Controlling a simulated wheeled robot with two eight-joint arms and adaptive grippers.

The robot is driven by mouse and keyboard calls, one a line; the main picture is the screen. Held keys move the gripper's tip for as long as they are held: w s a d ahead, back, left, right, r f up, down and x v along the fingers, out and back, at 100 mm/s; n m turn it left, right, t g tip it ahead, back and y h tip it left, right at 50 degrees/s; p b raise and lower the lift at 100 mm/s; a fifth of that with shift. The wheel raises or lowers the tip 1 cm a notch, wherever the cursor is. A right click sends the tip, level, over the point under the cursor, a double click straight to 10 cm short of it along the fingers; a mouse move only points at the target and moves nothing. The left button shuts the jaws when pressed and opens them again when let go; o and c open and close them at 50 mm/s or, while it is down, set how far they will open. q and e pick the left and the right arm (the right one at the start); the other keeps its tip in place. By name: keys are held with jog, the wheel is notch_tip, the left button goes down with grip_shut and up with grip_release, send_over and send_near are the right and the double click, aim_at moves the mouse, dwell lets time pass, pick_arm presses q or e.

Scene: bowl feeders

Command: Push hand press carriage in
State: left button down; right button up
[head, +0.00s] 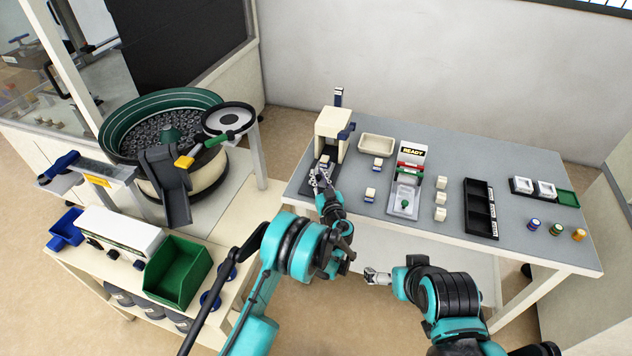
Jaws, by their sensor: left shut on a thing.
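The hand press (331,128) is a cream block with a blue lever, standing at the left end of the grey table. Its dark carriage (309,190) sticks out at the front, toward me. A small white and blue part (324,160) shows at the carriage near the press opening. My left gripper (319,180) is at the front of the carriage and shut on it; the fingers hide the exact contact. My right gripper (374,276) is in front of the table edge, away from the press; its finger gap is too small to judge.
A beige tray (376,145), small blue and white blocks, a fixture with a READY sign (412,151) and a black bin (480,208) stand right of the press. A bowl feeder (160,135) and a green bin (177,270) are at the left.

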pick_arm(q)
jog(key=shift+w+d, duration=0.1)
jog(key=shift+w, duration=0.2)
jog(key=c, duration=1.4)
grip_release()
jog(key=shift+o, duration=0.2)
jog(key=v, duration=1.2)
